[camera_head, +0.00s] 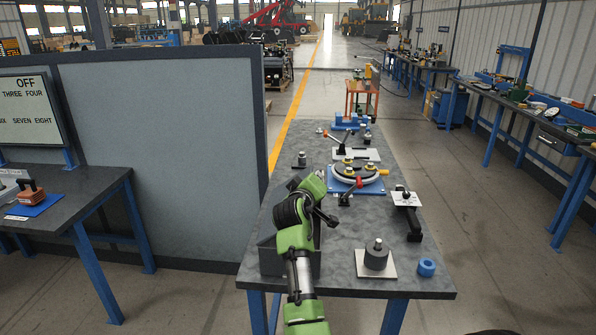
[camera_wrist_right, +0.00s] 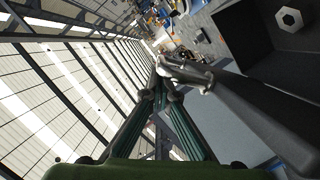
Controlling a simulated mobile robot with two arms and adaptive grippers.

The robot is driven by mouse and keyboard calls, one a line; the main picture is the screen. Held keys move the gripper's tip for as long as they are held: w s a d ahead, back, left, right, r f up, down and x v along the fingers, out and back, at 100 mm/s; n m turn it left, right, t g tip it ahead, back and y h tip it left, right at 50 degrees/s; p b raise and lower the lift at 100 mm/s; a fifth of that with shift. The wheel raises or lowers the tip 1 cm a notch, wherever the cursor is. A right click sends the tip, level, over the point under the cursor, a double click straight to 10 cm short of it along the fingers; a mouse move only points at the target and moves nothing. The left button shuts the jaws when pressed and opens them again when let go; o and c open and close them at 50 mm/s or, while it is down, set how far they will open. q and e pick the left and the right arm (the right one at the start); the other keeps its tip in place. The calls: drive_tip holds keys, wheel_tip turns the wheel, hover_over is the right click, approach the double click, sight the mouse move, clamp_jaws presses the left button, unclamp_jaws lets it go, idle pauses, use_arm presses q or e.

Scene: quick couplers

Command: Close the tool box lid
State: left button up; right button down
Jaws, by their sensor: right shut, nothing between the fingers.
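The dark grey tool box (camera_head: 272,262) stands at the near left corner of the workbench, partly hidden behind my right arm. In the right wrist view its dark interior (camera_wrist_right: 262,38) shows at the upper right, so it is open, with a light hex nut (camera_wrist_right: 288,19) inside. A long dark panel (camera_wrist_right: 265,115) runs beside that opening; I cannot tell whether it is the lid or a wall. My right gripper (camera_head: 328,219) is shut and empty, just right of the box above the bench. Its fingers (camera_wrist_right: 163,82) meet in the wrist view. My left gripper is out of view.
On the workbench (camera_head: 335,262) a dark cylinder on a white plate (camera_head: 375,258) and a blue ring (camera_head: 426,267) lie right of the box. A round fixture on a blue base (camera_head: 357,175) stands farther back. A grey partition (camera_head: 165,150) rises to the left.

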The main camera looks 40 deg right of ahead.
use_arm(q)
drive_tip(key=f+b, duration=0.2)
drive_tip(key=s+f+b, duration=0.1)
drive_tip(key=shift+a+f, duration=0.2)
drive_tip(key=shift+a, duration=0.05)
use_arm(e)
drive_tip(key=s+d+f+m+y, duration=0.1)
drive_tip(key=s+d+f+m, duration=0.1)
drive_tip(key=f, duration=0.4)
drive_tip(key=s+d+f+m+t+y, duration=0.1)
drive_tip(key=s+d+f+m, duration=0.1)
drive_tip(key=f+m, duration=0.2)
wheel_tip(320, 180, down, 3)
drive_tip(key=shift+s+r, duration=0.1)
drive_tip(key=shift+s, duration=0.3)
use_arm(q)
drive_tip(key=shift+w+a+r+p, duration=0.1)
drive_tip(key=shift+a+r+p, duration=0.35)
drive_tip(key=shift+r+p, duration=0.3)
use_arm(e)
drive_tip(key=s+a+r, duration=0.5)
drive_tip(key=a+r, duration=0.1)
drive_tip(key=a, duration=0.2)
drive_tip(key=shift+s+r, duration=0.15)
drive_tip(key=shift+s, duration=0.05)
